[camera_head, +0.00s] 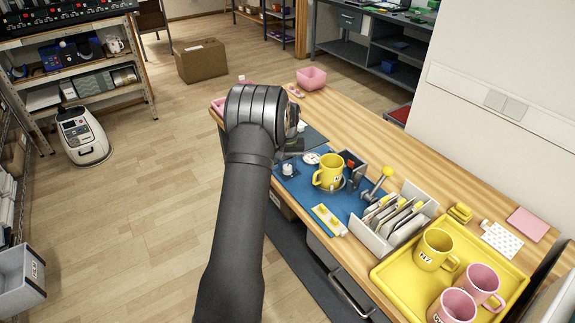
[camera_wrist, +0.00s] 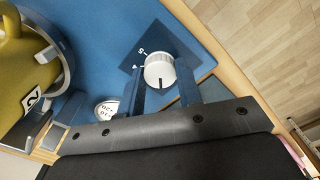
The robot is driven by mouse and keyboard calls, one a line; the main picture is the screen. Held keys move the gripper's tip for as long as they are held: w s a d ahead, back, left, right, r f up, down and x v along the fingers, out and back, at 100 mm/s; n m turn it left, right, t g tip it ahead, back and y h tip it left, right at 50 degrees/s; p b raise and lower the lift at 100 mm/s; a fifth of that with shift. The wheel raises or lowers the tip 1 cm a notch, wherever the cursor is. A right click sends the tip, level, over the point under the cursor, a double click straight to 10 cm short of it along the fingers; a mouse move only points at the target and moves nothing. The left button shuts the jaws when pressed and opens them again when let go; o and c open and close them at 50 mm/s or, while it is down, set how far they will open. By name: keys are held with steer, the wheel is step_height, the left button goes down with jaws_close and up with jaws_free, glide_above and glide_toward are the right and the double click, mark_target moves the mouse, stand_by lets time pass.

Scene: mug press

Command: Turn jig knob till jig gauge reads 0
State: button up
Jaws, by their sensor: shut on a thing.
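The white jig knob (camera_wrist: 159,70) sits on a dark plate with tick marks in the wrist view, and a dark line on it points toward the bottom of the picture. My gripper (camera_wrist: 160,82) is around it with one finger on each side, shut on the knob. In the head view the knob (camera_head: 288,170) shows small on the blue mat (camera_head: 290,191). A white round dial, likely the jig gauge (camera_wrist: 107,109), is partly hidden by my gripper; it also shows in the head view (camera_head: 311,158). Its reading is too small to tell.
A yellow mug (camera_head: 329,174) stands in the jig beside the dial; it also shows in the wrist view (camera_wrist: 25,75). A white rack (camera_head: 372,239) with packets and a yellow tray (camera_head: 395,284) with mugs stand to the right. A yellow-knobbed lever (camera_head: 377,182) rises behind.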

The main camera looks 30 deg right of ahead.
mark_target(288, 167)
stand_by(0.3)
steer(key=o, duration=1)
step_height(288, 167, up, 18)
steer(key=shift+f, duration=0.25)
step_height(288, 167, down, 18)
steer(key=shift+r, duration=0.25)
stand_by(0.4)
